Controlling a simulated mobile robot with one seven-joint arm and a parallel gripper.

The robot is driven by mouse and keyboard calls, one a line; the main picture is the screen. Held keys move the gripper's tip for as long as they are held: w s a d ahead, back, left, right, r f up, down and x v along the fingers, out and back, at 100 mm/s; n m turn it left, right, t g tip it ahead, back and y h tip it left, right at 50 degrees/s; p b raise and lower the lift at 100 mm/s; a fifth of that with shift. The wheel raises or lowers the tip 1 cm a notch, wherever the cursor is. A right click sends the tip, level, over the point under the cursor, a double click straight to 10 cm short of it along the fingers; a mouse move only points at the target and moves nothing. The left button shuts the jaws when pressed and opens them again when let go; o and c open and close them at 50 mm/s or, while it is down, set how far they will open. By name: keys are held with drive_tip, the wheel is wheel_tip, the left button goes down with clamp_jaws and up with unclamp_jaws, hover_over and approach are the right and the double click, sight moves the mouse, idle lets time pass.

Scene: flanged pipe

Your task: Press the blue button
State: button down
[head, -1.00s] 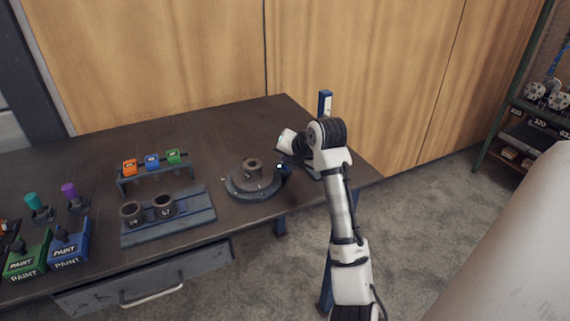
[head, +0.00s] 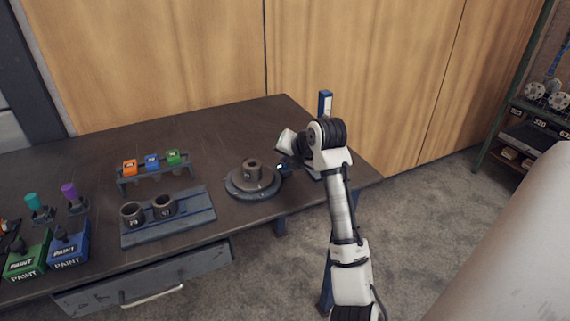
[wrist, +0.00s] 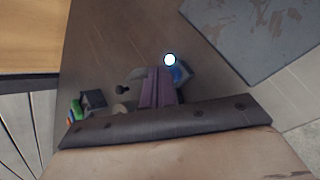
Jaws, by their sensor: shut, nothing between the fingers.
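The blue button (head: 284,170) is at the right side of the grey flanged pipe (head: 252,180), near the table's front edge. In the wrist view a bright white, blue-rimmed spot (wrist: 170,60) shows beside the fingertips, with blue button housing (wrist: 182,74) around it. My gripper (wrist: 160,70) is shut and empty, its fingers pointing at the button area. In the head view my wrist hangs just above the button and the fingertips are hard to make out. I cannot tell whether they touch the button.
A blue-grey holder (head: 185,225) with two dark cups lies left of the flange. Behind it a rack (head: 155,175) carries orange, blue and green blocks. Paint boxes (head: 68,248) stand at far left. A blue-and-white post (head: 325,103) rises behind my arm. The table's back middle is clear.

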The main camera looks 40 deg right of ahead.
idle(0.4)
drive_tip(key=shift+f+b, duration=0.5)
drive_tip(key=shift+b, duration=0.05)
drive_tip(key=shift+r, duration=0.4)
wheel_tip(320, 180, up, 6)
drive_tip(key=p, duration=0.3)
idle(0.5)
drive_tip(key=shift+w+a, duration=0.1)
